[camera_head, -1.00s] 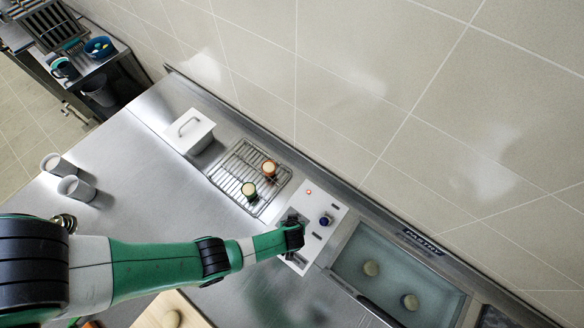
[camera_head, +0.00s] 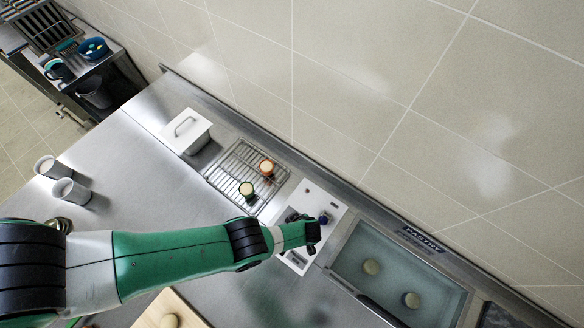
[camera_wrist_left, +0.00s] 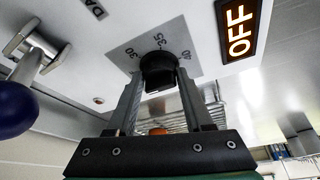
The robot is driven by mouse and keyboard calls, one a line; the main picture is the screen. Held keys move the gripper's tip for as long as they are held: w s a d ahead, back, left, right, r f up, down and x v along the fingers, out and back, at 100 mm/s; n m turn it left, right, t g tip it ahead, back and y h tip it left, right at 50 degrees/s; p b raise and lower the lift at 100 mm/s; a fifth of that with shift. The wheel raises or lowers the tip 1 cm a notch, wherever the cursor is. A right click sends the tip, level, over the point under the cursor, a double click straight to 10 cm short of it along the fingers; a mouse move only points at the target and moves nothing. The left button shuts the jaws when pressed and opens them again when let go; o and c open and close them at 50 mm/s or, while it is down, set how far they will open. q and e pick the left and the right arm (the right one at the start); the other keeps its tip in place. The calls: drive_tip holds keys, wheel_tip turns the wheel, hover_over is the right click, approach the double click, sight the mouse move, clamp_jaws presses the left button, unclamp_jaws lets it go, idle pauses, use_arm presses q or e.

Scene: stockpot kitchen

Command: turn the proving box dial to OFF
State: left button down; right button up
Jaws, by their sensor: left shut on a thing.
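The proving box control panel (camera_head: 328,205) is white and stands on the steel counter in the head view. Its black dial (camera_wrist_left: 158,66) sits on a grey numbered plate (camera_wrist_left: 122,57) in the left wrist view. My left gripper (camera_wrist_left: 159,86) is shut on the dial, one finger on each side. A lit OFF sign (camera_wrist_left: 238,28) glows beside the plate. In the head view my left gripper (camera_head: 312,238) is over the panel and the dial cannot be made out. My right gripper is not in view.
A blue-knobbed lever (camera_wrist_left: 18,105) is on the panel, close to my left gripper. A wire rack (camera_head: 225,180) with two small pots stands left of the panel. A glass-topped bay (camera_head: 390,255) lies to its right. A white lidded box (camera_head: 186,132) stands farther left.

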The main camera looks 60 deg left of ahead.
use_arm(q)
drive_tip(key=shift+c, duration=1.5)
unclamp_jaws()
